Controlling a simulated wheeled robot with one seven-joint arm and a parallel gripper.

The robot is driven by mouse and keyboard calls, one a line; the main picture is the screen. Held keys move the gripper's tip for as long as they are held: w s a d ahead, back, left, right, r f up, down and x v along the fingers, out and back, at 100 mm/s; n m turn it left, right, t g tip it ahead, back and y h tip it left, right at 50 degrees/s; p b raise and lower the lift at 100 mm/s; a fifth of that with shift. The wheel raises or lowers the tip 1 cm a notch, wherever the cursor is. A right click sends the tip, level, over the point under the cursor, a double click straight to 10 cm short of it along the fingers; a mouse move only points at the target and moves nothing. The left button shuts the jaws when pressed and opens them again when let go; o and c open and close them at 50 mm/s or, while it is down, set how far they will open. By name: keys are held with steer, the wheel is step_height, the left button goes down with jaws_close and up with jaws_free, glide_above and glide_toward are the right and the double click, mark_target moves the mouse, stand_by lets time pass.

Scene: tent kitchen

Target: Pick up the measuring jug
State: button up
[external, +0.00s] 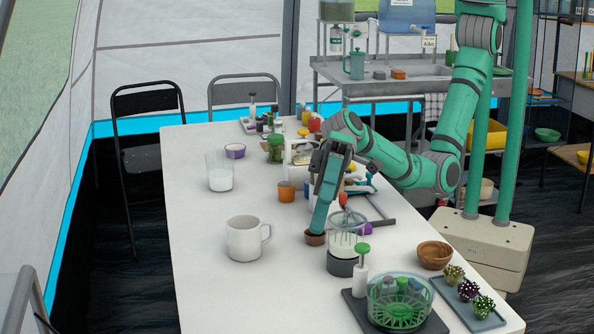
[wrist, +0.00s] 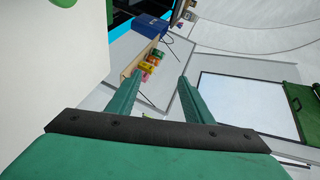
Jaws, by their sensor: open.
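A large white handled vessel (external: 244,239) stands upright on the table. A clear glass beaker (external: 219,173) with white contents stands behind it. I cannot tell for sure which of these, if either, is the measuring jug. My gripper (external: 317,228) points down at the middle of the table, to the right of the white vessel and apart from it. Its near finger overlaps a small brown cup (external: 315,238) in the external view; I cannot tell if they touch. In the wrist view my gripper (wrist: 158,84) shows two spread green fingers with nothing between them.
A clear container with a whisk (external: 346,240) stands close to the right of my gripper. An orange cup (external: 286,192) and several jars are behind it. A wooden bowl (external: 435,255) and green basket (external: 397,302) are at the front right. The table's left side is mostly clear.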

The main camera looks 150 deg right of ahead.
steer(key=s+d+g+h, duration=0.1)
steer(key=s+d+h, duration=0.15)
steer(key=d, duration=0.65)
steer(key=s+d+g+h, duration=0.1)
steer(key=s+d, duration=0.2)
steer(key=d, duration=0.5)
steer(key=g+h, duration=0.5)
steer(key=g, duration=0.4)
glide_toward(222, 152)
steer(key=shift+m+g, duration=0.3)
steer(key=shift+s+d+x, duration=0.1)
steer(key=shift+s+x, duration=0.05)
steer(key=shift+x, duration=1.6)
steer(key=shift+s+d+x, duration=0.15)
steer(key=shift+x, duration=1.6)
steer(key=shift+s+d+x, duration=0.1)
steer(key=shift+s+x, duration=0.05)
steer(key=shift+x, duration=1.6)
jaws_close()
